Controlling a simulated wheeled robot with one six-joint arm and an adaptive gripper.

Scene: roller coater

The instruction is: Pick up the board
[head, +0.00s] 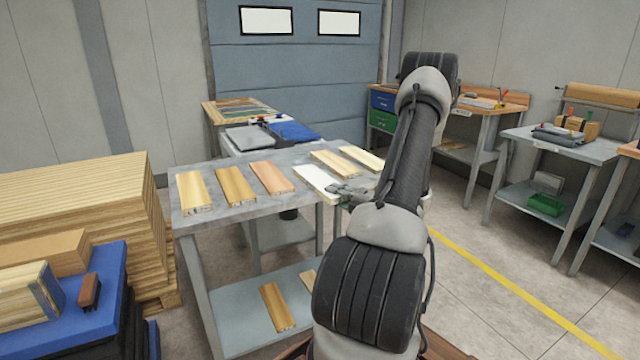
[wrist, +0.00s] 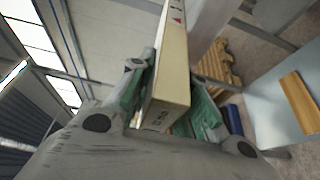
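The board at my gripper is pale, nearly white, and lies on the grey table (head: 240,217) with its near end at the front edge (head: 317,180). In the wrist view its labelled end and narrow side (wrist: 170,80) run between my green-padded fingers. My gripper (head: 345,190) reaches this near end from the front. One finger is above the board and the other below, both close against it; it looks shut on the board (wrist: 172,100). The lower finger's contact is partly hidden by the board.
Beside it on the table lie a tan board (head: 271,178), a brown-yellow board (head: 235,186) and a light board (head: 193,190) to the left, with more to the right. The lower shelf (head: 240,322) holds boards. A timber stack (head: 80,200) stands left.

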